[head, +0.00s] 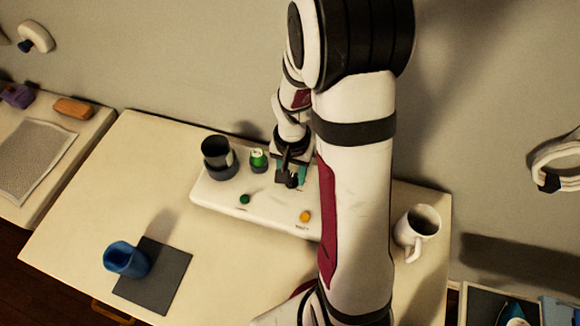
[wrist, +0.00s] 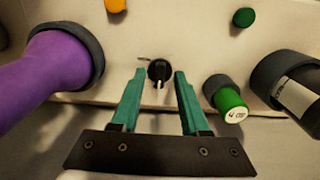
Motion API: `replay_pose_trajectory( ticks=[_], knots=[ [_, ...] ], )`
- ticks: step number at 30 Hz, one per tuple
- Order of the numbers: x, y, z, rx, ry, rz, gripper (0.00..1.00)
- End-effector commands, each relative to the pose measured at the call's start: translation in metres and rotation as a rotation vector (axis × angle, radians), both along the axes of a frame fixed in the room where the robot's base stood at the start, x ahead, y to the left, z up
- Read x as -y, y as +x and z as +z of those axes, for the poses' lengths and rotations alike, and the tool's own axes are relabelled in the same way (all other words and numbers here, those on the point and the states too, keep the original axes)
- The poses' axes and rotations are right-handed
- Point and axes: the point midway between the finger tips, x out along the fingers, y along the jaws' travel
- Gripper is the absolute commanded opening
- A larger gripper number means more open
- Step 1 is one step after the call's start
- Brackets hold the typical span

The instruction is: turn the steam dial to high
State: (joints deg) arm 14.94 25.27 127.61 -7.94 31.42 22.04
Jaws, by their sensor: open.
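The dial (wrist: 160,70) is a small round black knob on the white panel (head: 225,196). In the wrist view its pale pointer mark points toward the bottom of the picture. A small printed mark sits at its upper left, too small to read. My gripper (wrist: 160,75) is open, with one teal finger on each side of the dial and a gap to each. In the head view my gripper (head: 291,176) is low over the panel's back part, and a dark knob shows at its fingertips. I cannot tell whether the fingertips reach down to the dial's height.
A green cylinder (wrist: 229,103) and a dark cup in a holder (wrist: 290,80) stand right of the fingers in the wrist view; a purple cylinder (wrist: 45,70) is left. Orange (head: 305,216) and green (head: 244,199) buttons are in front. A white mug (head: 416,232) stands beyond my arm.

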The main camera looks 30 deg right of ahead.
Motion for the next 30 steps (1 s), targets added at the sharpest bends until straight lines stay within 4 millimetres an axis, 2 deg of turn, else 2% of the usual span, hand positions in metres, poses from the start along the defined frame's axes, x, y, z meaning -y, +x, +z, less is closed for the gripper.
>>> replay_pose_trajectory(
  ticks=[3,4,11,23,30],
  knots=[
    [0.0000,0.0000,0.0003,0.000,0.000,0.000,0.45],
    [0.0001,0.0001,0.0003,0.000,0.000,0.000,0.41],
    [0.0000,0.0001,0.0006,0.000,0.000,0.001,0.00],
    [-0.0001,0.0004,0.0009,0.001,-0.001,-0.009,0.00],
    [-0.0001,0.0004,0.0010,0.001,-0.001,-0.104,0.00]
  ],
)
